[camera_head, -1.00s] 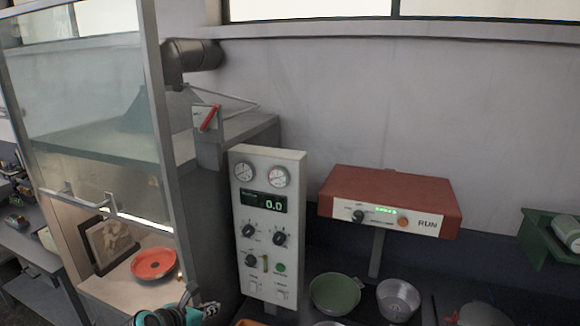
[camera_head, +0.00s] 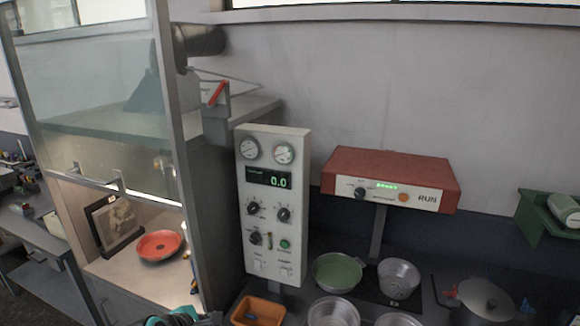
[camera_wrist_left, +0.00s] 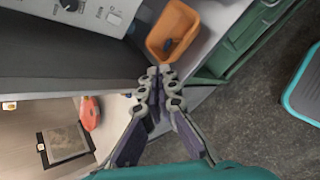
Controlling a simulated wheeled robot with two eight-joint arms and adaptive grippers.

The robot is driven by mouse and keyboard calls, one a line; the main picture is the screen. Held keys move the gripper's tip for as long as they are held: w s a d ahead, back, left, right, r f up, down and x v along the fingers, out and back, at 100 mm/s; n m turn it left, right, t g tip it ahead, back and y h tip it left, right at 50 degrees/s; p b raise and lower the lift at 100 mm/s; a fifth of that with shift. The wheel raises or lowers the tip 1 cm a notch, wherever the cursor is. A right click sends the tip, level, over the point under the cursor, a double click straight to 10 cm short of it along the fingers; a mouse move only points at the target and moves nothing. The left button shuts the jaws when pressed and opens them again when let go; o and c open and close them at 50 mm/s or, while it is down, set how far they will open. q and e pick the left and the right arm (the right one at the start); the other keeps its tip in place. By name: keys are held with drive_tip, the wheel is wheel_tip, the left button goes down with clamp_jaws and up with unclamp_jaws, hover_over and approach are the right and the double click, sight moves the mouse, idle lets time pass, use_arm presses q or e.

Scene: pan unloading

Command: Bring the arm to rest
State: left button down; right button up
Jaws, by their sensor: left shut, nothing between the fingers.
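My left gripper (camera_wrist_left: 158,72) is shut and empty in the left wrist view, with its fingertips together near an orange bin. In the head view only a teal and dark part of my left arm shows at the bottom edge. An orange-red pan (camera_head: 159,245) lies on the lit floor of the glass-fronted cabinet (camera_head: 120,278), apart from the gripper. My right gripper is not in view.
The orange bin (camera_head: 238,317) stands below the white gauge panel (camera_head: 273,222). A green-filled bowl (camera_head: 337,271), metal pots (camera_head: 399,280) and a lidded pot (camera_head: 483,300) crowd the bench under the red RUN box (camera_head: 390,170). The cabinet's raised glass front (camera_head: 95,110) and frame stand close left.

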use_arm(q)
drive_tip(key=s+f+m+y+b, duration=0.1)
drive_tip(key=s+f+m+b, duration=0.3)
drive_tip(key=s+m, duration=0.3)
drive_tip(key=s+f+m+g+y+b, duration=0.1)
drive_tip(key=s+f+m+b, duration=0.4)
drive_tip(key=m, duration=1.1)
wheel_tip(320, 180, down, 2)
drive_tip(key=s+y, duration=0.1)
drive_tip(key=s, duration=0.1)
drive_tip(key=shift+s+d+f+g, duration=0.2)
drive_tip(key=shift+s+d+g, duration=0.1)
drive_tip(key=shift+s+d, duration=0.1)
